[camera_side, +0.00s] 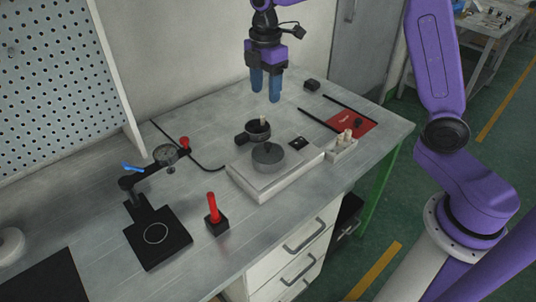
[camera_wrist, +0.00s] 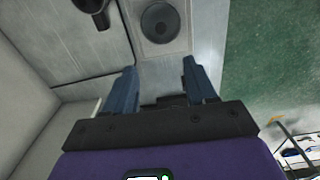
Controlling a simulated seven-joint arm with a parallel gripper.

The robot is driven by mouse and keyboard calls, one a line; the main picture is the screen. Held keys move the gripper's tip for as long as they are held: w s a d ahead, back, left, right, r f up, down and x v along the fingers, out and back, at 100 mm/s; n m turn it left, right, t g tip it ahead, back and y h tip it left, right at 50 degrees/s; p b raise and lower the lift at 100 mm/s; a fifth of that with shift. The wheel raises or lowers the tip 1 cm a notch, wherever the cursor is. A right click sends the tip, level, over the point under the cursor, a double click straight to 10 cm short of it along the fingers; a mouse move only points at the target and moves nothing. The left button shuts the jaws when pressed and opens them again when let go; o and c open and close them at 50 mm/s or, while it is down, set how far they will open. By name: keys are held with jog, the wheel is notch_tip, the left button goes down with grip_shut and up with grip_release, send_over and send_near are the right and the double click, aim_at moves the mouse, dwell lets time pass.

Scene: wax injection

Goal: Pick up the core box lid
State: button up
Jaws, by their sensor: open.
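A grey round piece with a small knob on top, which looks like the core box lid (camera_side: 268,156), sits on a low white block (camera_side: 258,182) on the bench. In the wrist view the same round piece (camera_wrist: 160,22) shows at the top, beyond the fingertips. Whether a separate box lies under it, I cannot tell. My gripper (camera_side: 265,94) has blue fingers pointing down, high above the bench and apart from the round piece. In the wrist view the gripper (camera_wrist: 160,66) is open, with nothing between its fingers.
A dark cup with a handle (camera_side: 246,138) stands behind the round piece. A small white tray with pale pieces (camera_side: 341,151) and a red mat (camera_side: 362,127) lie to the right. A red-handled tool (camera_side: 213,208) and a dial gauge stand (camera_side: 158,240) are to the left.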

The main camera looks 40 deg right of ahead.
send_over(268, 144)
jog(key=f, duration=1.1)
jog(key=shift+w+a+f, duration=0.15)
jog(key=shift+w+f, duration=0.05)
jog(key=shift+f, duration=0.1)
jog(key=shift+s+d+f, duration=0.1)
jog(key=shift+f, duration=1.25)
jog(key=shift+d+f, duration=0.1)
jog(key=shift+f, duration=1.25)
grip_shut()
